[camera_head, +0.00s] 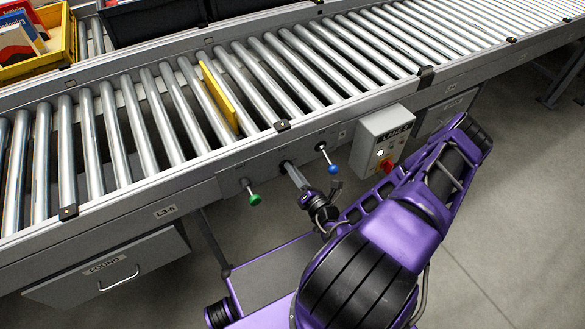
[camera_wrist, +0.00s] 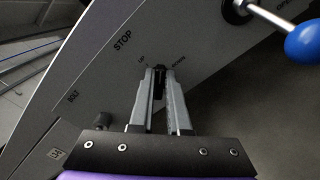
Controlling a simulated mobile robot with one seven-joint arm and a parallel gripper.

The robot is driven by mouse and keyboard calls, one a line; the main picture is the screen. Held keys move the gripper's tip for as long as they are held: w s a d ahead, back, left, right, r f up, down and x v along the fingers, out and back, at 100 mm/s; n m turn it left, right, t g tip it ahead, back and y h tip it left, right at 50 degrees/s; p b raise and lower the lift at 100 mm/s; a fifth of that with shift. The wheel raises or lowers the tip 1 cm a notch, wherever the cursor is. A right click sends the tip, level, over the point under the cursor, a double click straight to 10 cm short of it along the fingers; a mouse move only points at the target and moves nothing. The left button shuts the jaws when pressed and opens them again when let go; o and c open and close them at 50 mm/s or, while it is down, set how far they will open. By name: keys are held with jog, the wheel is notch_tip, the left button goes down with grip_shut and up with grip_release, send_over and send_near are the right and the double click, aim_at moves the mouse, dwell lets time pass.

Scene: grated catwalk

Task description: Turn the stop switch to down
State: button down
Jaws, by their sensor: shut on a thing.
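The stop switch is a small dark lever (camera_wrist: 160,73) on the grey side panel (camera_wrist: 100,75), below the word STOP in the wrist view. Small labels, apparently UP and DOWN, flank it at left and right. My gripper (camera_wrist: 160,80) is shut on the switch, one finger on each side. In the head view my gripper (camera_head: 291,172) reaches the panel between the green and blue knobs. The fingers hide most of the switch, so I cannot tell which way it points.
A blue-ended lever (camera_wrist: 303,41) sticks out close by on the right; it also shows in the head view (camera_head: 333,169). A green knob (camera_head: 254,199) is at left. A grey box with a red switch (camera_head: 381,138) stands further right. Rollers (camera_head: 180,100) run above.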

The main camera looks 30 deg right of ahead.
jog(key=shift+d+f+m+p, duration=0.1)
jog(key=shift+f+m+p, duration=0.15)
jog(key=shift+m, duration=1.85)
jog(key=shift+d+f+m+p, duration=0.1)
jog(key=shift+f+m, duration=0.1)
jog(key=shift+m, duration=1.9)
jog(key=c, duration=0.9)
grip_release()
jog(key=shift+s, duration=0.1)
jog(key=s, duration=1.7)
jog(key=shift+s+d, duration=0.15)
jog(key=shift+d, duration=0.1)
